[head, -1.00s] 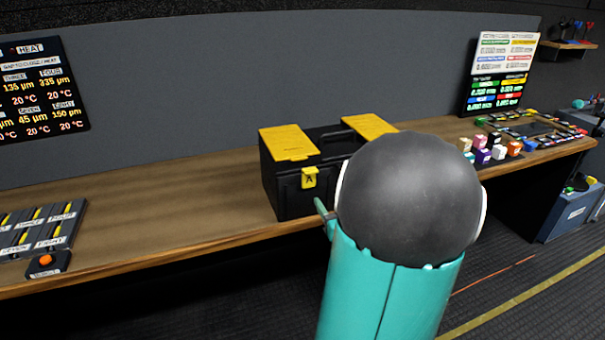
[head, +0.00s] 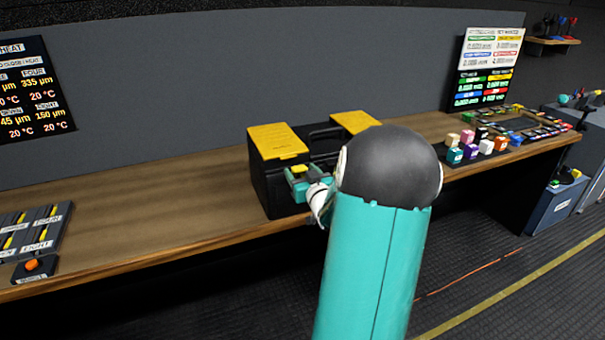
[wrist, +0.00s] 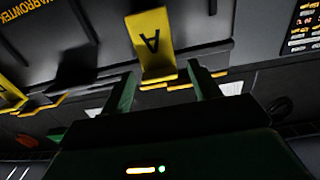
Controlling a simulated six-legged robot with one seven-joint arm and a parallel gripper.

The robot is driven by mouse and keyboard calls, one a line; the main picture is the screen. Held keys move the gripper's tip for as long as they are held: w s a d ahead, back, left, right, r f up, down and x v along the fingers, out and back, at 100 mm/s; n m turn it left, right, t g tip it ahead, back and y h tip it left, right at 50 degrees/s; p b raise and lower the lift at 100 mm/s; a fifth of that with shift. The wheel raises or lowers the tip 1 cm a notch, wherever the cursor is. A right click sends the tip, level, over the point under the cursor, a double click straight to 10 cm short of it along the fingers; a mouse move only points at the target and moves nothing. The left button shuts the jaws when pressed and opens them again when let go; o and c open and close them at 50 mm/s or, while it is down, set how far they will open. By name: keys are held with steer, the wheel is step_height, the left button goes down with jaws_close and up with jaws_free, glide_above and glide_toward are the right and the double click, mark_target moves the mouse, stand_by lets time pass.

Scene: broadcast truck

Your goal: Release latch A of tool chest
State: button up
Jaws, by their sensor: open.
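The tool chest (head: 268,184) is black with yellow lid panels and stands near the front edge of the wooden bench. Latch A (wrist: 151,42) is a yellow tab with a black "A", seen in the wrist view on the chest's dark front. My gripper (wrist: 160,84) is open, with one finger on each side of the latch's end; whether either finger touches it I cannot tell. In the head view my gripper (head: 303,180) is at the chest's front, and it and my arm hide most of that front.
A grey tray of labelled slots (head: 30,232) and an orange button (head: 32,265) are at far left. Several coloured blocks (head: 470,148) stand on the bench to the right. A wall panel (head: 250,70) rises behind.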

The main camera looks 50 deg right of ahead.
steer(key=shift+s, duration=0.1)
steer(key=shift+c, duration=0.2)
jaws_close()
